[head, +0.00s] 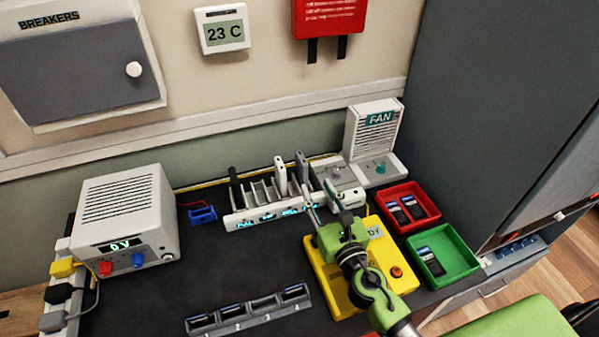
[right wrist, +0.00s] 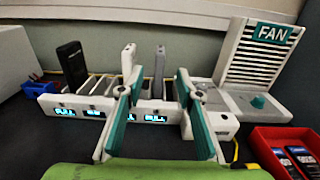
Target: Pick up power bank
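Several power banks stand upright in a white slotted rack (head: 262,218) with lit displays along its front; at least one reads FULL. A black one (head: 236,187) is at the left end, a white one (head: 280,176) is nearer the middle and a grey one (head: 301,168) is right of it. The right wrist view shows the black (right wrist: 73,62), white (right wrist: 128,60) and grey (right wrist: 159,68) ones behind the rack front. My right gripper (head: 309,197) is open and empty at the rack's right part. In the right wrist view its fingers (right wrist: 160,78) frame the grey one, apart from it. My left gripper is out of view.
A fan unit (head: 374,135) stands right of the rack. A yellow box (head: 322,272) lies under my right arm. Red (head: 431,208) and green (head: 464,262) trays hold dark items. A power supply (head: 125,205) stands left; a numbered grey holder (head: 250,315) lies in front.

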